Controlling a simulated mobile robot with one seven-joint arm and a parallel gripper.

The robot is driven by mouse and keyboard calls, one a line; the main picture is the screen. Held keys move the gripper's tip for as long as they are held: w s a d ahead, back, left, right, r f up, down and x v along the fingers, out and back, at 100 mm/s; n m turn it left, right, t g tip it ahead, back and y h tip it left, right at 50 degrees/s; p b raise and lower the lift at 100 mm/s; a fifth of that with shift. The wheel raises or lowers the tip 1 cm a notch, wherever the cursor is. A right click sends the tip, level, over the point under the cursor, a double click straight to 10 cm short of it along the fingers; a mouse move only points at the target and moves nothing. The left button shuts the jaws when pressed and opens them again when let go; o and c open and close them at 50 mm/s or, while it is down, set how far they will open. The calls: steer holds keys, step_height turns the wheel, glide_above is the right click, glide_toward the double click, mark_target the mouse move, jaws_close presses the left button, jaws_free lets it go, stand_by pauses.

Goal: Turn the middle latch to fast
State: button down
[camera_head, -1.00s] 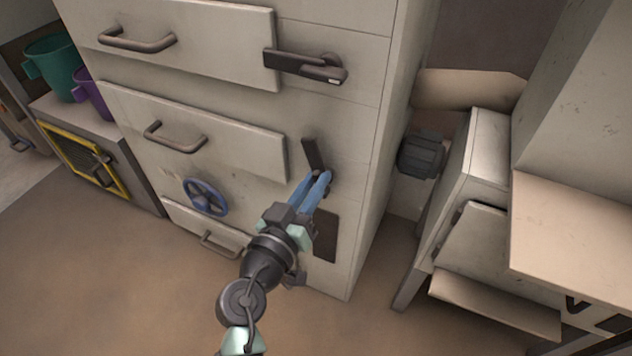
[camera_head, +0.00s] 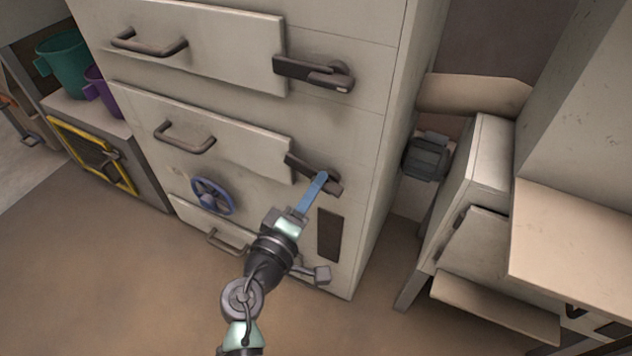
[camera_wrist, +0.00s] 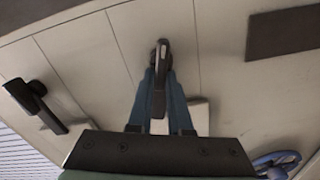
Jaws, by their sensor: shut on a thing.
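The middle latch (camera_head: 300,166) is a dark bar on the pale cabinet front, at the right end of the middle drawer (camera_head: 205,130). It lies across, sloping slightly down to the right, with its left end at or over the drawer's right edge. My gripper (camera_head: 322,177) has its blue fingers at the latch's right end. In the wrist view my gripper (camera_wrist: 160,88) is shut around the latch's dark handle (camera_wrist: 160,65), one finger on each side. The fingers hide part of the latch in the head view.
The top latch (camera_head: 313,72) lies across the top drawer's right end at a similar slope. A dark plate (camera_head: 330,234) is below the middle latch. A blue handwheel (camera_head: 212,196) is at lower left. A pale bench (camera_head: 570,230) stands to the right; open floor lies in front.

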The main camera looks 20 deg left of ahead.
steer(key=shift+f+n+p, duration=0.15)
steer(key=shift+n+p, duration=0.1)
steer(key=shift+n, duration=0.6)
steer(key=shift+f+n+p, duration=0.15)
steer(key=shift+n+p, duration=0.05)
steer(key=shift+n, duration=0.65)
steer(key=c, duration=0.8)
jaws_free()
steer(key=shift+c, duration=0.2)
steer(key=s+p, duration=0.2)
steer(key=s, duration=1.1)
steer(key=shift+a, duration=0.2)
